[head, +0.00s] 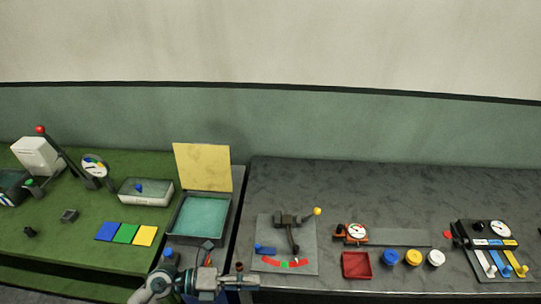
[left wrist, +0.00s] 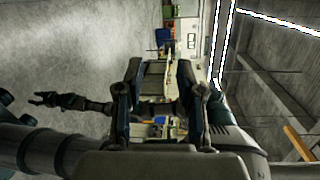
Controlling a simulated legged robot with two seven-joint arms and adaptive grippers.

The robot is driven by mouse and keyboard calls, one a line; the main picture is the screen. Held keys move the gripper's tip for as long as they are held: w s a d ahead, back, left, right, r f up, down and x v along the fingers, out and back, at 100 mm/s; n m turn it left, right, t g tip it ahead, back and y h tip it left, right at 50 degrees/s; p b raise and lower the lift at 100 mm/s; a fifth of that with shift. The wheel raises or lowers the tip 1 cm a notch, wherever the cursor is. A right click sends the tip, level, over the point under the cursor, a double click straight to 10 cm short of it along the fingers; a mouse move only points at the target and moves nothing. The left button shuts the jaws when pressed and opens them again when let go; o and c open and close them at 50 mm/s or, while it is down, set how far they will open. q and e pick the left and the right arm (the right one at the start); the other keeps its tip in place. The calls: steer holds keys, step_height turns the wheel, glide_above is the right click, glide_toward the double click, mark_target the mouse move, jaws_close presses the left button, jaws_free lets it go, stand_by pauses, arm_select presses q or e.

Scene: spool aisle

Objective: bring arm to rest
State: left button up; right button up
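My left gripper (head: 232,281) is at the bottom middle of the head view, in front of the gap between the two benches. Its fingers are hard to make out there. In the left wrist view its two fingers (left wrist: 160,78) stand apart with nothing held between them. A dark arm with a small claw (left wrist: 42,99) shows at the left of the left wrist view; it looks like my right arm, but it is too small to tell the claw's state. My right arm does not show in the head view.
The dark bench (head: 400,190) carries a lever plate (head: 305,262), a red tray (head: 356,265), several capped jars and a gauge panel (head: 492,240).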

arm_select(q)
steer(key=w+a+r+n+t+y, duration=0.1)
steer(key=w+a+r+n+t, duration=0.25)
steer(key=n+t, duration=0.55)
steer(key=w+a+r+n+t, duration=0.2)
steer(key=w+r+n+t, duration=0.15)
steer(key=n+t, duration=0.45)
steer(key=w+a+f+n+g+y, duration=0.1)
steer(key=a+f+n+y, duration=0.5)
steer(key=f+n+y, duration=0.2)
steer(key=w+a+f+n+y, duration=0.1)
steer(key=a+f+n+y, duration=0.4)
steer(key=f+n+y, duration=0.25)
steer(key=s+a+f+n+g+y, duration=0.2)
steer(key=s+f+g, duration=0.7)
steer(key=f, duration=0.5)
steer(key=s+d+f+g+h, duration=0.25)
steer(key=s+f+g, duration=0.3)
steer(key=s, duration=0.75)
step_height(320, 180, down, 28)
steer(key=s, duration=0.2)
steer(key=s+a+f+g, duration=0.1)
steer(key=s+a+f, duration=0.2)
steer(key=s+f, duration=1.1)
steer(key=s, duration=0.3)
steer(key=shift+f+y, duration=0.35)
steer(key=shift+y, duration=0.05)
